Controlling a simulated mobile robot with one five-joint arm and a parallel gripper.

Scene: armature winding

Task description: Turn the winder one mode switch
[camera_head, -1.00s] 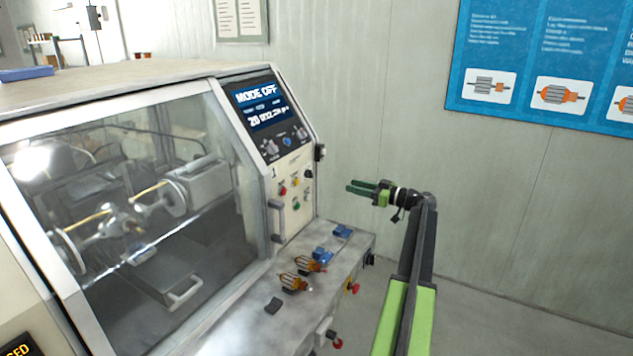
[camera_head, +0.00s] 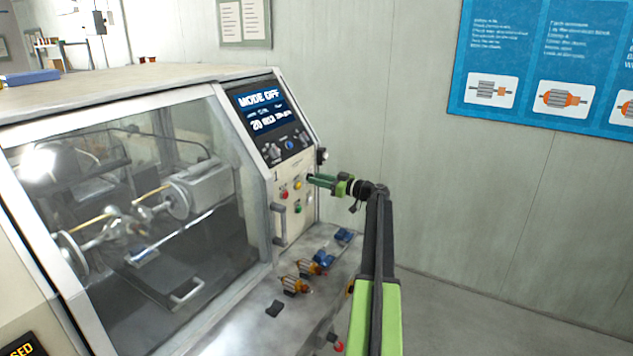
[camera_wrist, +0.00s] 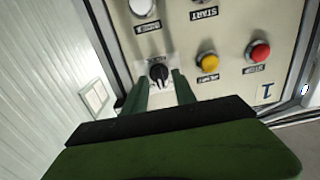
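The winder one control panel (camera_head: 293,200) is the pale plate below the dark display (camera_head: 265,108), which reads "MODE OFF". In the wrist view, a black rotary switch (camera_wrist: 158,72) sits on a small white plate. I take it for the mode switch; its label is not readable. My gripper (camera_head: 311,179) is at the panel's upper right in the head view and hides the switch there. In the wrist view, the green fingers of my gripper (camera_wrist: 160,84) are apart, one on each side of the switch, with visible gaps. I cannot tell how far they reach along it.
Close to the switch in the wrist view are a yellow button (camera_wrist: 208,62), a red button (camera_wrist: 259,51) and a white button (camera_wrist: 141,6). Below the panel, orange-and-metal armatures (camera_head: 296,283) and blue parts (camera_head: 323,259) lie on the ledge. The clear door (camera_head: 140,200) is at left.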

